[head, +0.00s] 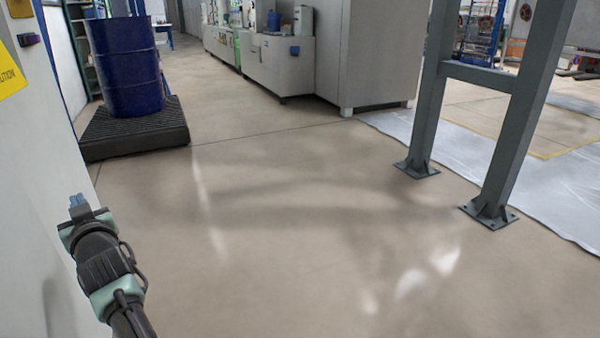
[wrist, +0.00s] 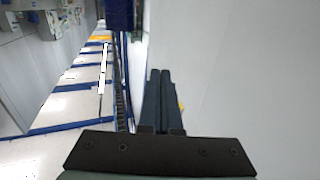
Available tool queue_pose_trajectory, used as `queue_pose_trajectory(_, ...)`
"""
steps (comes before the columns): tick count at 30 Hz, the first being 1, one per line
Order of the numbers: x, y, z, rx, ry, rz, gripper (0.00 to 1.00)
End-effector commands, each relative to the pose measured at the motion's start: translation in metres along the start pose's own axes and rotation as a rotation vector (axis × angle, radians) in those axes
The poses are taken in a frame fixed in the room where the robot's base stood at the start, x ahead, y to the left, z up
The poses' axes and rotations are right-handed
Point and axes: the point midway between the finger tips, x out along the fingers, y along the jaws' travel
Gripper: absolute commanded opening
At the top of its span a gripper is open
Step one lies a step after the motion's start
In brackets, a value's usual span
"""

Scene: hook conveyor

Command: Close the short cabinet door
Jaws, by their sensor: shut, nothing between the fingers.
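My gripper (head: 77,201) is at the lower left of the head view, close to a tall pale grey panel (head: 35,180). Its two dark fingers (wrist: 160,98) are together and empty in the wrist view. The panel carries a yellow caution label (head: 8,75) and a small dark fitting (head: 28,40) near its top. A plain pale surface (wrist: 240,70) fills the right of the wrist view beside the fingers. I cannot tell whether either surface is part of the short cabinet, and no open cabinet door is clearly visible. Whether the fingers touch the panel is unclear.
A blue drum (head: 122,65) stands on a black ribbed pallet (head: 135,132) at the back left. Grey steel posts (head: 425,100) stand bolted to the floor at the right. Grey machine cabinets (head: 375,55) stand at the back. The middle floor (head: 270,220) is clear.

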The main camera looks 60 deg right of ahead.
Motion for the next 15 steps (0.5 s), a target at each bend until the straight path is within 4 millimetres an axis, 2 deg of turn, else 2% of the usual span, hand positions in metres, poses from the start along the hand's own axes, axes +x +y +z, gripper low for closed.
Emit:
queue_pose_trajectory(6, 0.014, -0.025, 0.003, -0.003, 0.001, -0.06, 0.0)
queue_pose_trajectory(15, 0.021, -0.04, 0.0, 0.0, 0.001, -0.091, 0.0)
